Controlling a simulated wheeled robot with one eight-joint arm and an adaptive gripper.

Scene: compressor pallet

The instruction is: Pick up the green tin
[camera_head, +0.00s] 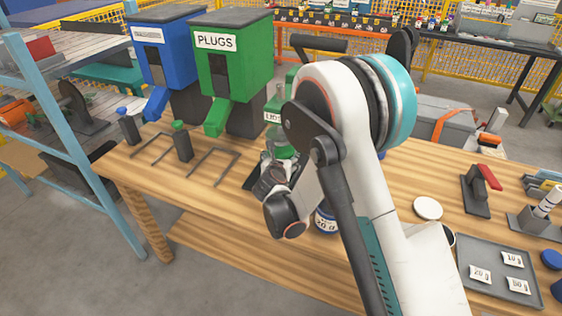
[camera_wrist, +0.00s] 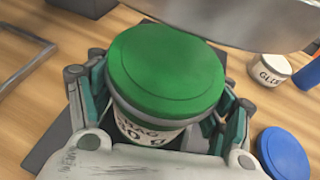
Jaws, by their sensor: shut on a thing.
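The green tin (camera_wrist: 165,75) fills the middle of the wrist view, with a green lid and a white label partly cut off by my wrist. My gripper (camera_wrist: 160,98) is shut on it, with the fingers around its left and right sides. A dark flat plate shows below the tin; I cannot tell whether the tin touches it. In the head view my gripper (camera_head: 268,178) is over the bench, and my arm hides much of it; I cannot make out the tin clearly there.
A blue tin (camera_head: 325,222) is beside my arm. A GLUE tin (camera_wrist: 270,70) and a blue lid (camera_wrist: 285,152) lie right. A grey tray (camera_head: 490,255) sits right.

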